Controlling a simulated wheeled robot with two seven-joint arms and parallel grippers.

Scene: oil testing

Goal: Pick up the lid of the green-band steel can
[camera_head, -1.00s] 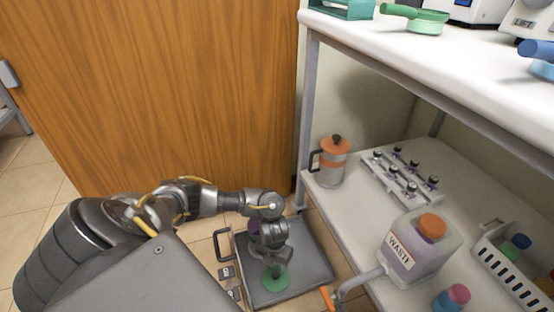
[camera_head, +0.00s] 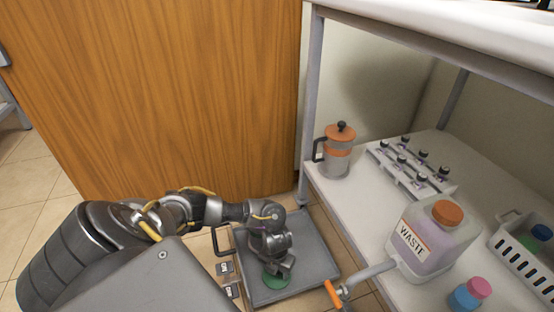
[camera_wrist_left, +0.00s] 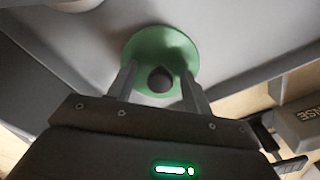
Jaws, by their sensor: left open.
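The green lid (camera_head: 272,282) is a round disc low in the head view, partly hidden by my left gripper (camera_head: 284,271). In the left wrist view the green lid (camera_wrist_left: 160,45) has a dark round knob (camera_wrist_left: 160,80) at its middle. The two fingers of my left gripper (camera_wrist_left: 159,74) are apart, one on each side of the knob, with gaps between. I cannot tell how high the fingertips are above the lid. The can's body under the lid is hidden. My right gripper is in neither view.
To the right, a white lower shelf (camera_head: 360,205) holds an orange-banded pot (camera_head: 338,158), a vial rack (camera_head: 412,173) and a waste jug (camera_head: 432,244).

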